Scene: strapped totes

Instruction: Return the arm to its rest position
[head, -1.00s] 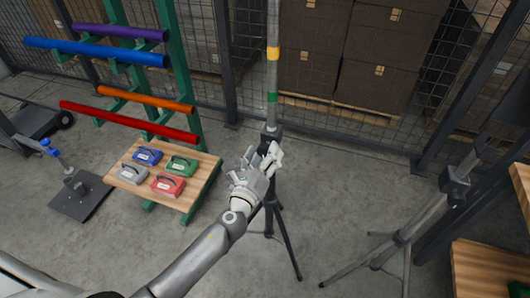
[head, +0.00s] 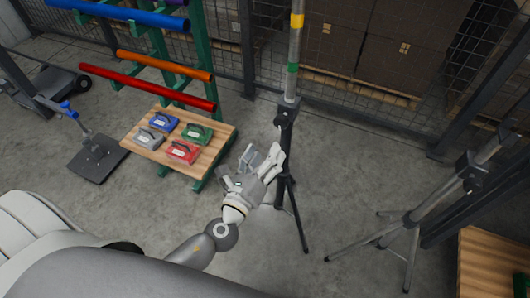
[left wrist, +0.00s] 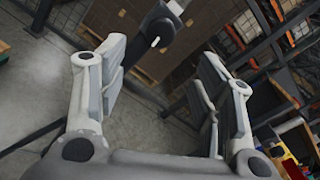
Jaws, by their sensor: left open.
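My left gripper (head: 262,165) is in the middle of the head view, in front of a tripod stand (head: 286,150) and to the right of the wooden shelf. Its fingers are spread and nothing is between them. In the left wrist view the two fingers (left wrist: 160,88) stand wide apart, with the stand's dark clamp (left wrist: 158,32) beyond them. My left arm (head: 200,250) comes in from the lower left, its upper part large and close to the camera. My right gripper is not in view.
A wooden shelf (head: 160,155) holds blue, green, grey and red totes. A green rack (head: 203,60) carries coloured tubes. A second tripod (head: 412,222) stands right, near a wooden surface (head: 490,250). Mesh fencing (head: 345,95) runs behind. Floor between is clear.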

